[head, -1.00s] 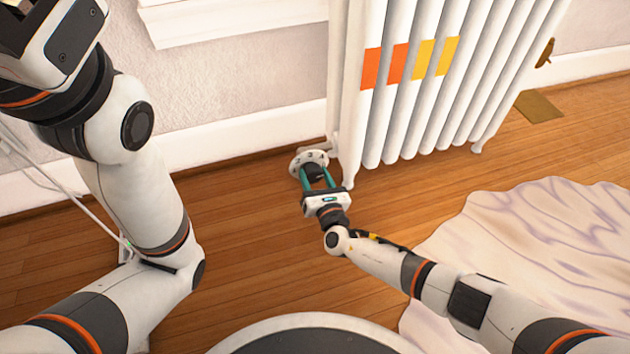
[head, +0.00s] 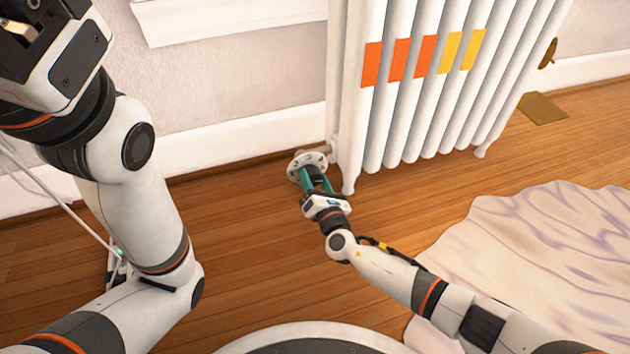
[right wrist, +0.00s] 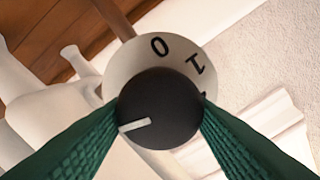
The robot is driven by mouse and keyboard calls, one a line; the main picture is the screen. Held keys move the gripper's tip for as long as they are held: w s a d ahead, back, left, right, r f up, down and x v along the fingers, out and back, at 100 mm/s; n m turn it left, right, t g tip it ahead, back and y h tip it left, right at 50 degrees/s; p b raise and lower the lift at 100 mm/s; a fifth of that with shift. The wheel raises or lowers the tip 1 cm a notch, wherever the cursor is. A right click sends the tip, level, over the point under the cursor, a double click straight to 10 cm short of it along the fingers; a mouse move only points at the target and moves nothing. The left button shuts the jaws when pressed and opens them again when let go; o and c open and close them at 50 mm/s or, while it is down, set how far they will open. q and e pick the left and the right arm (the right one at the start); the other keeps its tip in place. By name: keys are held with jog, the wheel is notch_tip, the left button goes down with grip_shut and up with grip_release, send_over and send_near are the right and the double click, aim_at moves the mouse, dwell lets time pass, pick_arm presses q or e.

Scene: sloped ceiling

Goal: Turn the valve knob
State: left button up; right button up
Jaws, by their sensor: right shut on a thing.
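The black valve knob (right wrist: 158,108) is round with a white pointer line, which points to the lower left in the right wrist view. Behind it is a pale dial (right wrist: 122,68) marked 0 and 1, with part of another mark half hidden by the knob. In the head view the dial (head: 301,161) sits low at the radiator's left end. My right gripper (head: 318,182) has green fingers shut on the knob, one on either side. My left arm (head: 135,200) rises at the left, but its fingers are not in view.
The white radiator (head: 402,110) stands beside the knob, with three orange and two yellow patches across its columns. A crumpled pale cloth (head: 540,240) lies on the wooden floor (head: 250,250) at the right. The floor left of the knob is clear.

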jog(key=o, duration=1)
jog(key=shift+c, duration=0.2)
jog(key=p+v, duration=0.5)
jog(key=v, duration=0.7)
jog(key=shift+p, duration=0.35)
